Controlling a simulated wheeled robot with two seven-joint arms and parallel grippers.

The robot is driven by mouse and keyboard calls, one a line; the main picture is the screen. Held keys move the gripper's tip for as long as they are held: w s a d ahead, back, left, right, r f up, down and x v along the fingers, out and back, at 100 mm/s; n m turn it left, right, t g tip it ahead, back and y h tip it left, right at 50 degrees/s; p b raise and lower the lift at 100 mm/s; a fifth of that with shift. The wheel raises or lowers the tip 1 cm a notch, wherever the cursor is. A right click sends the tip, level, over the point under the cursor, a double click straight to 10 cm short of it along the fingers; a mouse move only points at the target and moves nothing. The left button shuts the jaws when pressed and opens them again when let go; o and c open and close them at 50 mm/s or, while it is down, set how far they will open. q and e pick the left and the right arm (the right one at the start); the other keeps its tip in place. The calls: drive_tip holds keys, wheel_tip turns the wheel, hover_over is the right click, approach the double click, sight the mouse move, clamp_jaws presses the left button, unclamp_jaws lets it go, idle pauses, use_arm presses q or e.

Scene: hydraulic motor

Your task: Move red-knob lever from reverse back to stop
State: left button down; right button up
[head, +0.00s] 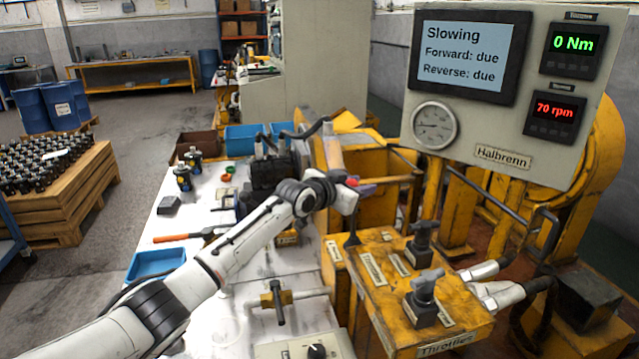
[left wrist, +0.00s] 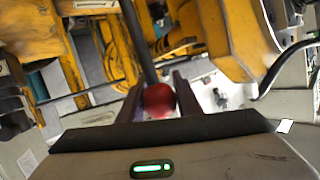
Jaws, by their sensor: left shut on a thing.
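The red knob (left wrist: 159,100) sits between the two fingers of my left gripper (left wrist: 157,95) in the left wrist view, with the dark lever rod (left wrist: 138,40) running up and away from it. In the head view my left gripper (head: 358,188) is above the yellow throttle box, and a bit of the red knob (head: 352,181) shows at its fingers. The gripper is shut on the knob. The lever's dark base (head: 352,240) stands on the yellow box (head: 385,290); most of the rod is hidden behind the gripper. My right gripper is not in view.
The screen (head: 465,55) reads "Slowing", "Forward: due", "Reverse: due". Readouts show 0 Nm (head: 573,43) and 70 rpm (head: 555,108). A white bench with blue bins (head: 155,265) lies left.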

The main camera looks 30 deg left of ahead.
use_arm(q)
drive_tip(key=shift+w+d+f+m+g+p, duration=0.1)
drive_tip(key=shift+w+d+m+g+p, duration=0.2)
drive_tip(key=shift+w+d, duration=0.35)
drive_tip(key=c, duration=1.3)
unclamp_jaws()
drive_tip(key=shift+s, duration=0.15)
drive_tip(key=v, duration=1)
drive_tip(key=shift+s+d, duration=0.1)
drive_tip(key=shift+s, duration=0.1)
